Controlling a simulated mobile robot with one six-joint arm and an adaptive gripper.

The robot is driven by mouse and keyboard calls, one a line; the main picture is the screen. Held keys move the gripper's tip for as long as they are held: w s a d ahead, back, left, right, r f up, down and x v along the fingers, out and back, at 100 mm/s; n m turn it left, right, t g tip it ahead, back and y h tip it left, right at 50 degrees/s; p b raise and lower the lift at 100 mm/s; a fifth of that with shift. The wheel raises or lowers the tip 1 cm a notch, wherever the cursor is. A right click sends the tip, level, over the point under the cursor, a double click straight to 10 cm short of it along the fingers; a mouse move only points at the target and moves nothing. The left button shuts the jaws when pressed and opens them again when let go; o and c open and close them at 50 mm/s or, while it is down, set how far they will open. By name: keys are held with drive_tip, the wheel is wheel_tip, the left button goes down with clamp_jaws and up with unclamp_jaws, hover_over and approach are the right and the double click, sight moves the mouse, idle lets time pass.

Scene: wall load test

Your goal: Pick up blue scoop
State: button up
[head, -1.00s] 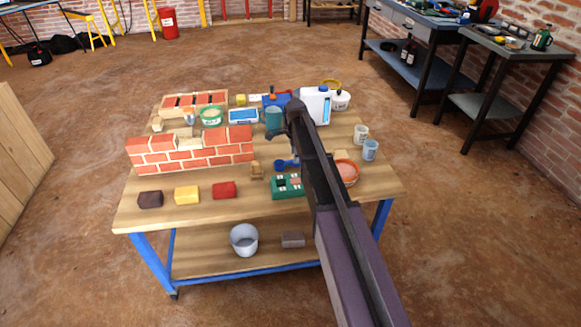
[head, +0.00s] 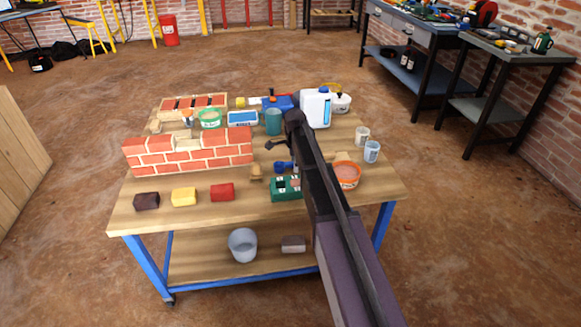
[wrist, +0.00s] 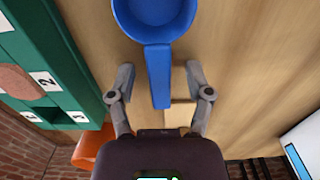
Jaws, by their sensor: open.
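The blue scoop (head: 282,167) lies on the wooden table, behind the green numbered box. In the wrist view, the round cup of the scoop (wrist: 155,18) is at the top, cut by the edge, and its straight handle points down. My gripper (wrist: 160,70) is open, with one finger on each side of the handle. Neither finger visibly touches the handle. In the head view, my gripper (head: 274,146) is above and just behind the scoop, and my arm hides part of the table to its right.
The green numbered box (head: 286,189) is close in front of the scoop. An orange tub (head: 346,178) stands to the right. A small wooden piece (head: 256,172) and a brick wall (head: 190,155) are to the left. A teal cup (head: 273,122) stands behind.

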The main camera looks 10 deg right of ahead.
clamp_jaws()
drive_tip(key=shift+r, duration=0.1)
idle(0.4)
wheel_tip(320, 180, up, 10)
drive_tip(key=p, duration=1)
idle(0.6)
